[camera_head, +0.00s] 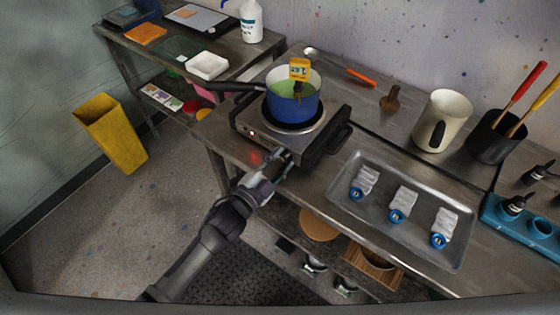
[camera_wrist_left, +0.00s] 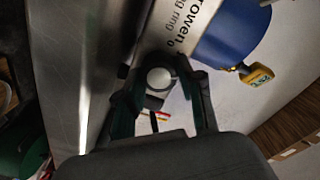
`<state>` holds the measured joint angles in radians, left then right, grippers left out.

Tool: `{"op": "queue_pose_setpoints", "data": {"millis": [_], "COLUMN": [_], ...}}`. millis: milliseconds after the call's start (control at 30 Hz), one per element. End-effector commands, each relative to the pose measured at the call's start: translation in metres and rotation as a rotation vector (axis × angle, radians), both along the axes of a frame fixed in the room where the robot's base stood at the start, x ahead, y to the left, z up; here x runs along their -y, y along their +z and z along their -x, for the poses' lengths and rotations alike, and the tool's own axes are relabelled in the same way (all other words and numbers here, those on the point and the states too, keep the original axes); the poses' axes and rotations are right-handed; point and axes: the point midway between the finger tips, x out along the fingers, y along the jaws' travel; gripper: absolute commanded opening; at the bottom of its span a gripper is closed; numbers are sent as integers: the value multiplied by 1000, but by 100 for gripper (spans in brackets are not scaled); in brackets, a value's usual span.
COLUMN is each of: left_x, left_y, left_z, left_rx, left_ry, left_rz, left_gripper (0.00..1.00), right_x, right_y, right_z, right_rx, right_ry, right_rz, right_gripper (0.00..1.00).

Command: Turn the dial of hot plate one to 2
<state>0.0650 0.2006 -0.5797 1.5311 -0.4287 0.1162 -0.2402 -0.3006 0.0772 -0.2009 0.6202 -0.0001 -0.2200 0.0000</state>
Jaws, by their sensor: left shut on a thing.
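The hot plate (camera_head: 243,121) is a grey metal box with a black ring on top, near the left end of the bench. A blue pot (camera_head: 293,110) with green liquid stands on it, and the pot also shows in the left wrist view (camera_wrist_left: 228,36). My left gripper (camera_head: 287,158) is at the hot plate's front face. In the left wrist view its dark fingers are around the round, pale-capped dial (camera_wrist_left: 158,78), shut on it. The dial's markings and setting cannot be read. My right gripper is not in view.
A yellow thermometer (camera_head: 299,69) sits at the pot, whose handle points left. A metal tray (camera_head: 365,221) with several blue-ended white bundles lies to the right. A cream jug (camera_head: 443,120) stands behind it. A yellow bin (camera_head: 112,132) stands on the floor at left.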

Motion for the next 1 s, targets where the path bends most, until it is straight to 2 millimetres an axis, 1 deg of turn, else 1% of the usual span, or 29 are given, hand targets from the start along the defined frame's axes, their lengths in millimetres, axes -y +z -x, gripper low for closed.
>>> {"op": "queue_pose_setpoints", "data": {"millis": [200,400,933,967,1000], "left_x": [0,0,0,0,0], "left_y": [-2,-2,-2,-2,-2], "left_z": [1,1,1,1,1], "left_rx": [67,99,110,110,110], "left_ry": [-1,-1,0,0,0], "left_rz": [-94,-140,-156,-156,-156], "left_gripper": [3,3,3,42,49], "right_x": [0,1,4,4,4], "right_y": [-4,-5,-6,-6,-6], "right_z": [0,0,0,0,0], "right_rx": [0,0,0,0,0], "right_ry": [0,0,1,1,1], "right_rz": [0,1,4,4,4], "right_gripper": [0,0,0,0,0]}}
